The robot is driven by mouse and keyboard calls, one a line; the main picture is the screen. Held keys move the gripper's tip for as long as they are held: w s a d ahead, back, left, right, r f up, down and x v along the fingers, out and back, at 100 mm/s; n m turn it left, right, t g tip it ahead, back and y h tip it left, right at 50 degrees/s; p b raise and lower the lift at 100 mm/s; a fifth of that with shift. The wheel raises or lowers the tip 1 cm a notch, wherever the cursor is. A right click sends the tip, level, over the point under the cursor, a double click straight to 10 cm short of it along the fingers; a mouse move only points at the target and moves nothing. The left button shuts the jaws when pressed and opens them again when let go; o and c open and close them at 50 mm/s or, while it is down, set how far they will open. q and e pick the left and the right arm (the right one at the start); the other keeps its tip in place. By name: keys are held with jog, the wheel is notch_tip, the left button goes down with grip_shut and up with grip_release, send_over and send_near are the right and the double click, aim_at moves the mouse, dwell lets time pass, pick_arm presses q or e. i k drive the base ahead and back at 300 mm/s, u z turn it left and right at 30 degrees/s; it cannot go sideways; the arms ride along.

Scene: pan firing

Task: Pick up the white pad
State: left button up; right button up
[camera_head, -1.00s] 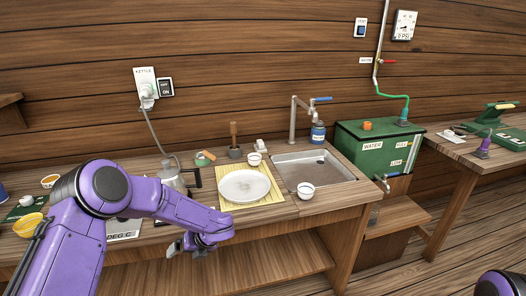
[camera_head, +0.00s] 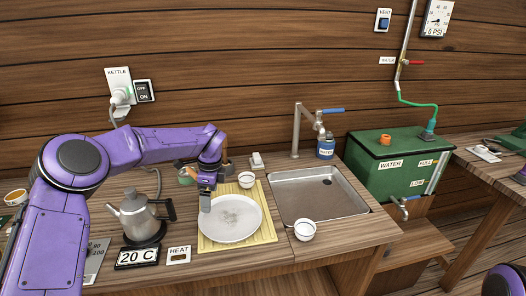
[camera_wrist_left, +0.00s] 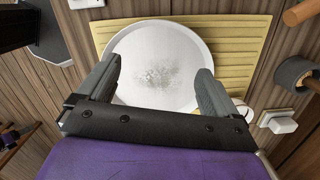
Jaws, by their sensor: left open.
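A small white block (camera_head: 257,161), which looks like the white pad, lies at the back of the counter near the sink's left corner. It also shows at the right of the left wrist view (camera_wrist_left: 278,122). My left gripper (camera_head: 205,202) points down over the left part of a round white plate (camera_head: 230,232), left of and in front of the pad. In the left wrist view its fingers (camera_wrist_left: 158,66) are spread and empty, with the plate (camera_wrist_left: 150,40) beyond them. The pad is outside the fingers. My right gripper is out of view.
A white cup (camera_head: 247,180) stands between plate and pad; another cup (camera_head: 304,230) is right of the plate. The plate rests on a yellow mat (camera_head: 264,238). A kettle (camera_head: 138,213) stands left, a sink (camera_head: 318,196) right. A mortar (camera_wrist_left: 297,75) is near the pad.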

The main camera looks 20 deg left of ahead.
aim_at(255, 162)
jog(key=i, duration=1.25)
